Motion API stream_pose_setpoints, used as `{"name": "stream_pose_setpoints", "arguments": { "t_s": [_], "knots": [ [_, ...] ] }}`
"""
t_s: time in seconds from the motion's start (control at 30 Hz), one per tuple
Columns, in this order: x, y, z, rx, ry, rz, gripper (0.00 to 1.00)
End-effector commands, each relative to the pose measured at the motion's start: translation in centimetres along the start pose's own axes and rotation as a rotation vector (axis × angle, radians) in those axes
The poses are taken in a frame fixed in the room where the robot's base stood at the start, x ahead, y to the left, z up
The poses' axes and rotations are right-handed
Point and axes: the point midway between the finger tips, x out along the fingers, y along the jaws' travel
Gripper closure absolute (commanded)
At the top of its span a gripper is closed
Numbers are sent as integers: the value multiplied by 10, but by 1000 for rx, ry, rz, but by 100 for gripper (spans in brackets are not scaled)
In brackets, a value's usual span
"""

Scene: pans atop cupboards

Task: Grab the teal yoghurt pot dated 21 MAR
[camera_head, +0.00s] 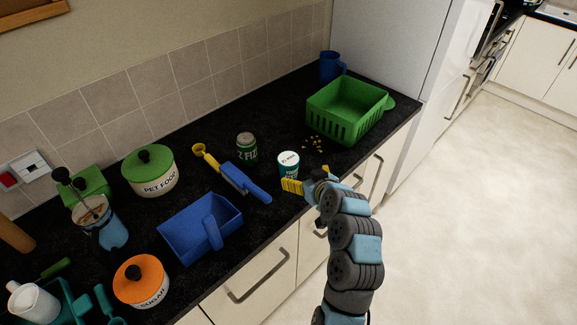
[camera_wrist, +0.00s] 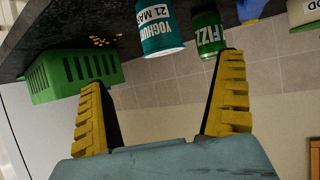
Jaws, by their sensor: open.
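The teal yoghurt pot (camera_head: 288,164) with a white lid stands on the dark worktop near its front edge. In the wrist view the pot (camera_wrist: 160,30) appears upside down, with "YOGHURT 21 MAR" readable on its side. My gripper (camera_head: 293,186) has yellow fingers and is just in front of the pot, at the worktop edge. In the wrist view my gripper (camera_wrist: 165,90) is open and empty, with the pot beyond the fingertips and between their lines. The pot and fingers look apart.
A green FIZZ can (camera_head: 246,147) stands close behind and left of the pot. A blue-handled brush (camera_head: 245,182) lies to the left, beside a blue dustpan (camera_head: 200,228). Yellow crumbs (camera_head: 314,143) and a green basket (camera_head: 346,110) are to the right.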

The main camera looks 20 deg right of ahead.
Motion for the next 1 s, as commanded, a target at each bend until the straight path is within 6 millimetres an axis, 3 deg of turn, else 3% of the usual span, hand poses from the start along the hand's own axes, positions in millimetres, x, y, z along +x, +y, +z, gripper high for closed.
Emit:
{"name": "stream_pose_setpoints", "arguments": {
  "t_s": [0.7, 1.0],
  "knots": [
    [71, 0, -1, 0, -1, 0, 0],
    [82, 0, 0, -1, -1, 0, 0]
  ]
}}
